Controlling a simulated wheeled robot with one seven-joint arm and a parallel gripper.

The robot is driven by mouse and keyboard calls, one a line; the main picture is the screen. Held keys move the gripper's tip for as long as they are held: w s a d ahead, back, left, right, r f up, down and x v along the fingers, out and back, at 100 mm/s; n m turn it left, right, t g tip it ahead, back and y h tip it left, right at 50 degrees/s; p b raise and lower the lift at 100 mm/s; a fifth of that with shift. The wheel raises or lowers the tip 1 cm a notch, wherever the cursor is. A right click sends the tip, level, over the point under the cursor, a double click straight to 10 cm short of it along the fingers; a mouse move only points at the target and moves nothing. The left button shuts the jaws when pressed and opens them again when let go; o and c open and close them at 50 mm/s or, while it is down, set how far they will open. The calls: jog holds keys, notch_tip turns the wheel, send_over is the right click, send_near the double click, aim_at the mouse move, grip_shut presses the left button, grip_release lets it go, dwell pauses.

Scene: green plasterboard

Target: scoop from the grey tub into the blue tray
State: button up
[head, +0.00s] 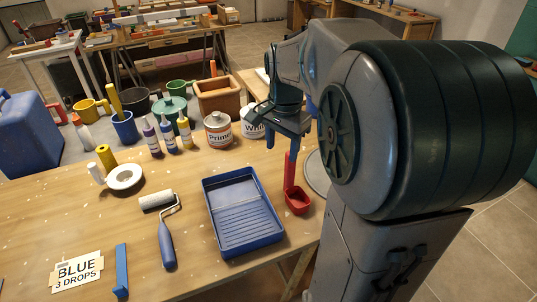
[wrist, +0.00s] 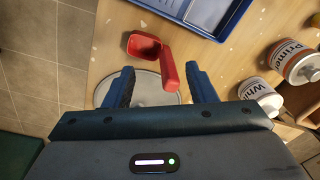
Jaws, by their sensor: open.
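A red scoop (head: 297,201) with an upright handle stands at the table's right edge, just right of the blue tray (head: 243,212). The tray looks empty, with a ribbed slope. My gripper (head: 281,141) is open and empty above the scoop. In the wrist view, the scoop's red handle (wrist: 169,72) shows between the spread fingertips (wrist: 160,82), with a gap on each side. A round grey thing (wrist: 143,88) lies beneath the scoop there; I cannot tell if it is the grey tub. My arm hides part of it in the head view.
A primer can (head: 218,131) and a white can stand behind the tray, near my gripper. Bottles, mugs and a dark bucket (head: 134,101) crowd the back left.

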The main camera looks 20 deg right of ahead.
aim_at(289, 166)
jog(key=w+d+m, duration=0.2)
jog(key=d, duration=0.1)
jog(key=w+d+m, duration=0.1)
jog(key=w+m, duration=0.1)
jog(key=shift+w+d+r+g+p, duration=0.1)
jog(key=shift+d+r+g+p, duration=0.2)
jog(key=shift+g+p, duration=0.1)
jog(key=shift+w+d+f+m, duration=0.1)
jog(key=shift+w+d+m, duration=0.05)
jog(key=shift+d+m, duration=0.15)
notch_tip(289, 166, down, 8)
jog(key=shift+f+p, duration=0.2)
jog(key=shift+p, duration=0.1)
jog(key=shift+w+a+f+p, duration=0.1)
jog(key=shift+f+p, duration=0.1)
jog(key=shift+f, duration=0.7)
jog(key=shift+w+d+f+p, duration=0.1)
jog(key=shift+f+p, duration=0.1)
jog(key=shift+f, duration=0.65)
jog(key=shift+w+a+f+p, duration=0.1)
jog(key=shift+f+p, duration=0.1)
jog(key=shift+f, duration=0.7)
grip_shut()
